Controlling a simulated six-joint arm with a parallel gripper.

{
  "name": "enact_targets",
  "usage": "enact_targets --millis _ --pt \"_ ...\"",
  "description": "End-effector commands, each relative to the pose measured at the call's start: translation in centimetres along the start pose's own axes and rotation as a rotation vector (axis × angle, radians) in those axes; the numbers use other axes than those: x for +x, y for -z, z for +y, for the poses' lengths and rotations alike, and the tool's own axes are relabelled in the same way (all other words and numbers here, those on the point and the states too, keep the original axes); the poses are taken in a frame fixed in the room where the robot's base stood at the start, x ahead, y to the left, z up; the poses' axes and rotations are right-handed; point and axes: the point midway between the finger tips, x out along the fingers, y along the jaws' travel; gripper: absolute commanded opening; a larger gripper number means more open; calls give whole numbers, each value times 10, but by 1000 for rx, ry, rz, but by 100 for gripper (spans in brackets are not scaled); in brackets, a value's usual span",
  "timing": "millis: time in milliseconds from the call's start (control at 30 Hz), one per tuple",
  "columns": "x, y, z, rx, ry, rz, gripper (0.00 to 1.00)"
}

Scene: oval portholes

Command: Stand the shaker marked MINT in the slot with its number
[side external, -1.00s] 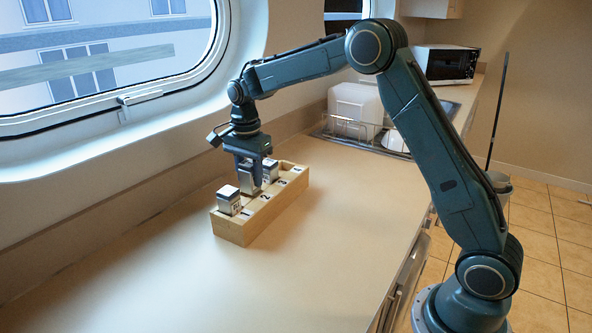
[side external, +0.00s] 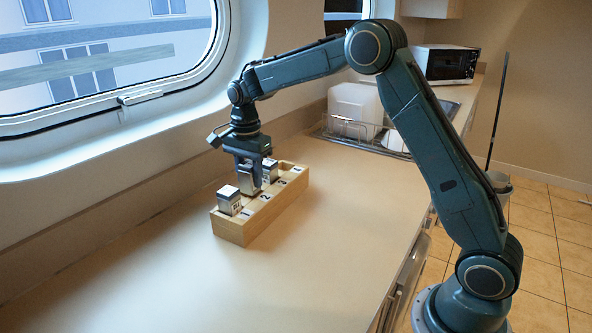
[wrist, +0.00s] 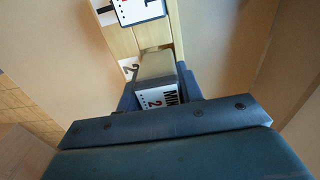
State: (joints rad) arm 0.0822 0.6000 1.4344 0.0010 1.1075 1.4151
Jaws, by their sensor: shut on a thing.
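The MINT shaker (wrist: 158,99), whose label also bears a 2, is between the fingers of my gripper (side external: 249,180). My gripper is shut on it. In the side view the shaker (side external: 251,184) is upright at the second place of the wooden rack (side external: 256,225), beside the mark 2 (side external: 264,198). In the wrist view the rack's 2 mark (wrist: 129,68) is right by the shaker. Its lower end is hidden, so I cannot tell how deep it sits in the slot.
Another shaker (side external: 229,202) stands in slot 1 at the near end of the rack. A further shaker (side external: 269,168) stands at slot 3, partly behind my gripper. The far slot looks empty. The counter (side external: 330,230) in front is clear; a dish rack (side external: 350,132) stands further back.

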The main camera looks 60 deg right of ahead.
Motion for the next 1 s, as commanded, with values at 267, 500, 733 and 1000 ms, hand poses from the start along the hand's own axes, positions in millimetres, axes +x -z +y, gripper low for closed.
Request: enact_targets --millis 267,500,733,1000 --pt "4 0 0 0 0 0 12" --pt "7 0 0 0 0 0 12" --pt "10 0 0 0 0 0 12" --pt "14 0 0 0 0 0 12"
